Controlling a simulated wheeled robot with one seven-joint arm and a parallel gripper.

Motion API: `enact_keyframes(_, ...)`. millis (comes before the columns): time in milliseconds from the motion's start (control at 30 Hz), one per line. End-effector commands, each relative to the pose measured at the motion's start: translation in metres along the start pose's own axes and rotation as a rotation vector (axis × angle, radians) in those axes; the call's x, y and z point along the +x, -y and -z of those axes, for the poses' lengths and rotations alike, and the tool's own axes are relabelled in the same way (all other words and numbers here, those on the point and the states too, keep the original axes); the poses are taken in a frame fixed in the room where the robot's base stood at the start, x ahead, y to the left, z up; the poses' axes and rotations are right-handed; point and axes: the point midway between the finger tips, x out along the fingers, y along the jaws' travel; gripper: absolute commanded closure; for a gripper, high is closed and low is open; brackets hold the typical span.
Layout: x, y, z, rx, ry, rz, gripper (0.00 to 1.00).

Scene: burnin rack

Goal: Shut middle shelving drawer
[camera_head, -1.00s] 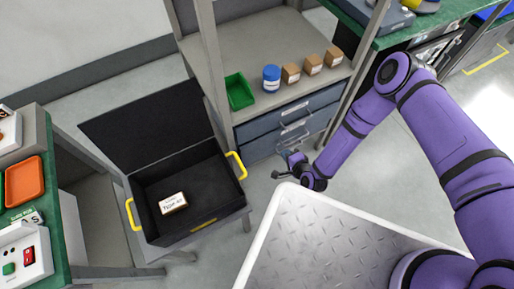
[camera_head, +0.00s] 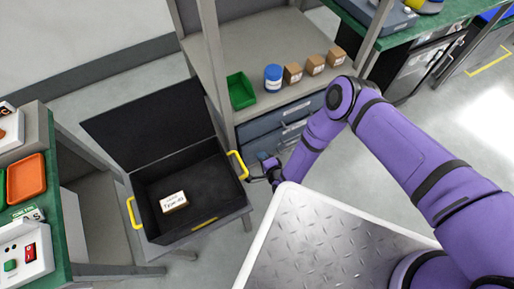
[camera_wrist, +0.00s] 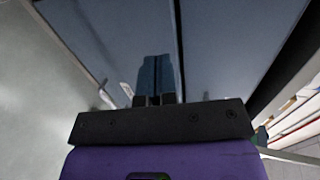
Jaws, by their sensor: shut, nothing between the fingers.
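The shelving unit (camera_head: 275,45) has blue-grey drawer fronts below its shelf, with pale handles. The upper drawer (camera_head: 262,126) and the drawer under it (camera_head: 258,148) show left of my arm, which hides their right part. I cannot tell from the head view how far the middle drawer stands out. My gripper (camera_head: 265,165) is low in front of the drawers, near the case's yellow handle. In the wrist view my gripper (camera_wrist: 157,75) is shut and empty, with its fingers over a blue-grey front (camera_wrist: 110,35) beside a dark gap. Contact is unclear.
An open black case (camera_head: 200,190) with a labelled box (camera_head: 174,202) stands left of my gripper, close by. A green bin (camera_head: 240,90), a blue jar (camera_head: 273,77) and small brown boxes (camera_head: 315,65) stand on the shelf. Clear floor lies right of my arm.

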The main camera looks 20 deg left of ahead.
Motion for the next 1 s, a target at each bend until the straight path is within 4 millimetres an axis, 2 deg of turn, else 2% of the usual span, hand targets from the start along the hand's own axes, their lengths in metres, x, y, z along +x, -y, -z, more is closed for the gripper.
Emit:
enact_keyframes(100, 0.019, 0.005, 0.000, -0.001, 0.001, 0.002, 1.00)
enact_keyframes(300, 0.039, 0.011, 0.000, 0.000, 0.000, 0.002, 1.00)
enact_keyframes(800, 0.046, 0.013, 0.000, 0.001, -0.001, 0.000, 1.00)
enact_keyframes(1000, 0.066, 0.019, 0.000, 0.003, -0.002, 0.001, 1.00)
